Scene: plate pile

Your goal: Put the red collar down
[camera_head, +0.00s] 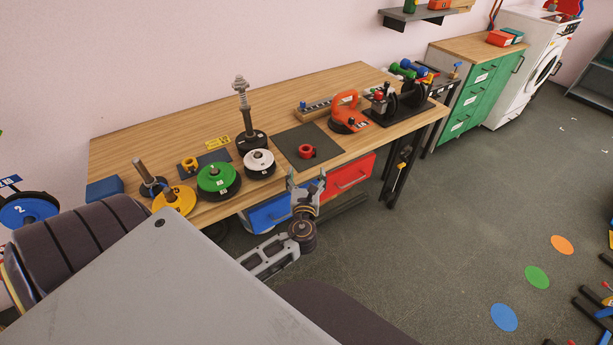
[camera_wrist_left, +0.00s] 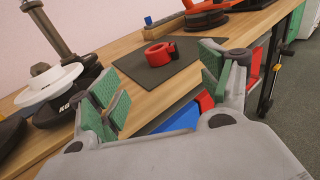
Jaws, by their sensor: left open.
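The red collar (camera_head: 306,151) lies on the dark square mat (camera_head: 292,138) near the front edge of the wooden table. It also shows in the left wrist view (camera_wrist_left: 160,54), resting on the mat with nothing gripping it. My left gripper (camera_head: 306,190) is at the table's front edge, just in front of the collar and apart from it. In the left wrist view its green-padded fingers (camera_wrist_left: 160,95) are spread wide with nothing between them. My right gripper is not in view.
White (camera_head: 258,163), green (camera_head: 217,178) and yellow (camera_head: 175,200) plates lie left of the mat. A yellow collar (camera_head: 190,164) sits on another small mat. A tall post (camera_head: 243,105) stands behind the white plate. An orange-red tool (camera_head: 346,112) stands right of the mat. The table's back middle is clear.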

